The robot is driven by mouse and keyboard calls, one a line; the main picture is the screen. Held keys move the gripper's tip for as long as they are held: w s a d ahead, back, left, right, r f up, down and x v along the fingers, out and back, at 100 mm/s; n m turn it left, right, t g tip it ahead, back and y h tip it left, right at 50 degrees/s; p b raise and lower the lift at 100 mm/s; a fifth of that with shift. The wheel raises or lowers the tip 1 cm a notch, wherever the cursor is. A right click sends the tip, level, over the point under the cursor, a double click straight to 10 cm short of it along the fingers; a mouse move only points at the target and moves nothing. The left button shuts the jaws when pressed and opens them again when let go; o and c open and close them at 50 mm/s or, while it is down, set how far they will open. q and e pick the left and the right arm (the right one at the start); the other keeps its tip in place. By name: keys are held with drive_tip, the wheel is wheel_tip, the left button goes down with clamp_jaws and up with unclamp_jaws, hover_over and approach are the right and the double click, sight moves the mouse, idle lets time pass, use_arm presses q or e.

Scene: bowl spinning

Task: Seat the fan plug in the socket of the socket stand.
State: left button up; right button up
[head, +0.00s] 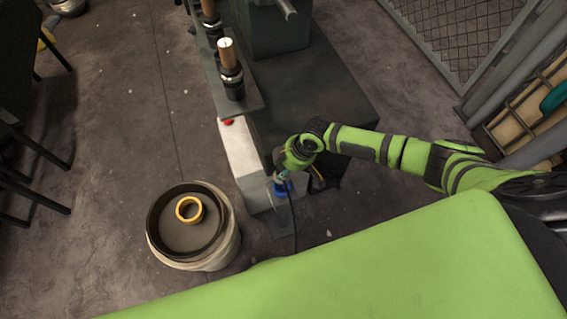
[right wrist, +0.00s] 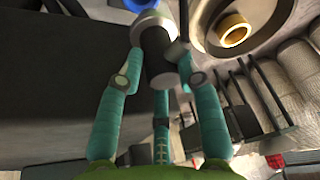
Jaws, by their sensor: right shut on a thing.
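My right gripper (head: 282,174) reaches in from the right and points down over the near end of a pale machine base. In the right wrist view its teal fingers (right wrist: 160,66) are shut around a dark cylindrical body with a pale collar, apparently the fan plug (right wrist: 157,48). A black cable (head: 293,228) hangs from this spot. A blue part (head: 283,188) shows just below the gripper, and a blue edge also shows in the right wrist view (right wrist: 140,4). I cannot tell whether it belongs to the socket or the plug, nor whether they touch. My left gripper is out of view.
A round tub (head: 222,247) with a yellow ring (head: 189,209) inside stands left of the gripper. The pale base (head: 240,153) has a red button (head: 228,121). A dark block (head: 325,95) stands behind. Open floor lies left.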

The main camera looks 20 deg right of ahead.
sight(285, 178)
drive_tip(key=shift+f+b, duration=0.55)
drive_tip(key=shift+f, duration=0.2)
wheel_tip(285, 178, down, 2)
drive_tip(key=b, duration=0.2)
drive_tip(key=shift+f+b, duration=0.25)
drive_tip(key=shift+b, duration=0.05)
drive_tip(key=shift+w+f+b, duration=0.1)
drive_tip(key=shift+f+b, duration=0.65)
drive_tip(key=shift+f, duration=0.4)
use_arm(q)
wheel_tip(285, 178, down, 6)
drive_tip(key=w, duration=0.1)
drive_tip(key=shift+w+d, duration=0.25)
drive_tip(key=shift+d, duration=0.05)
use_arm(e)
drive_tip(key=shift+f, duration=0.2)
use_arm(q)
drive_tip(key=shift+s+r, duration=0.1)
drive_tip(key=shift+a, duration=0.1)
use_arm(e)
drive_tip(key=shift+d+f, duration=0.1)
drive_tip(key=shift+f, duration=0.25)
drive_tip(key=o, duration=1.3)
drive_tip(key=shift+c, duration=0.2)
